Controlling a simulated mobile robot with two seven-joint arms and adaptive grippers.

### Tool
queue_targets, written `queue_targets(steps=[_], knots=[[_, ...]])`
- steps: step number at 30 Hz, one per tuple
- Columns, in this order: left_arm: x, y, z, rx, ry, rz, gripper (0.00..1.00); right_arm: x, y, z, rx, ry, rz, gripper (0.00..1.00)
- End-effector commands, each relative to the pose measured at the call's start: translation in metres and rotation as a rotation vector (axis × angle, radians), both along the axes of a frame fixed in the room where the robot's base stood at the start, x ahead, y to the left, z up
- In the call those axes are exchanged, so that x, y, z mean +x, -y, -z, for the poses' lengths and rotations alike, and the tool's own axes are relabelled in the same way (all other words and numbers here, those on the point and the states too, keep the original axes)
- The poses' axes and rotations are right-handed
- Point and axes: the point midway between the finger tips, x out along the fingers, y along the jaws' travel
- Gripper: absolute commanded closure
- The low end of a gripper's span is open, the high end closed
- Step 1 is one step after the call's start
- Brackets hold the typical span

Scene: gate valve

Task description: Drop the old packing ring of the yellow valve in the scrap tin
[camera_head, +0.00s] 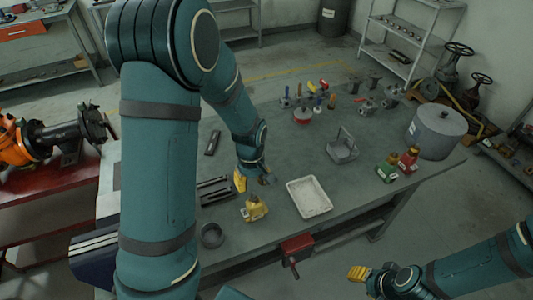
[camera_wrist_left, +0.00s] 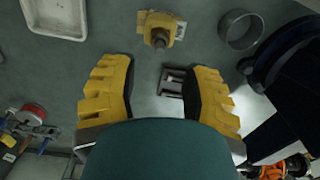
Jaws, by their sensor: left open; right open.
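The yellow valve (camera_head: 254,209) stands on the workbench near its front edge. In the left wrist view the valve (camera_wrist_left: 160,32) shows at the top, its stem toward the camera. I cannot make out its packing ring. A round, open, dark tin (camera_head: 211,236), seemingly the scrap tin, stands to the valve's left; it also shows in the left wrist view (camera_wrist_left: 240,29). My left gripper (camera_head: 254,181) is open and empty, above the bench just behind the valve. My right gripper (camera_head: 362,273) is open, out in front of the bench, away from the valve.
A white tray (camera_head: 309,198) lies right of the valve. A slotted dark block (camera_head: 215,190) lies to its left. Green (camera_head: 387,169) and red (camera_head: 408,159) valves, a grey caddy (camera_head: 342,148) and a large lidded pot (camera_head: 435,131) stand further right. A red vise (camera_head: 297,245) is on the front edge.

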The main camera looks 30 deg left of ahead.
Motion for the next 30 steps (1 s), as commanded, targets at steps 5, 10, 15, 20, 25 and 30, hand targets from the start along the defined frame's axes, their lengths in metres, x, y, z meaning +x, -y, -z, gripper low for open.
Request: queue_targets(steps=[5,10,15,20,25,30], knots=[[0.0,-0.001,-0.002,0.002,-0.002,-0.009,0.53,-0.002,0.0,-0.001,0.001,-0.003,0.0,0.53],[0.0,-0.001,0.004,0.001,-0.002,-0.008,0.53,-0.002,0.0,0.005,0.0,-0.003,0.0,0.53],[0.0,-0.001,0.015,0.001,-0.002,-0.007,0.53,-0.001,-0.001,0.017,-0.003,-0.002,0.0,0.53],[-0.001,-0.002,0.029,0.002,-0.002,-0.007,0.53,-0.001,-0.001,0.032,-0.006,-0.003,0.0,0.53],[-0.001,-0.002,0.044,0.002,-0.002,-0.007,0.53,-0.001,-0.002,0.047,-0.008,-0.005,0.0,0.53],[-0.001,-0.001,0.058,0.001,-0.003,-0.007,0.53,-0.001,-0.002,0.056,-0.01,-0.004,0.001,0.53]])
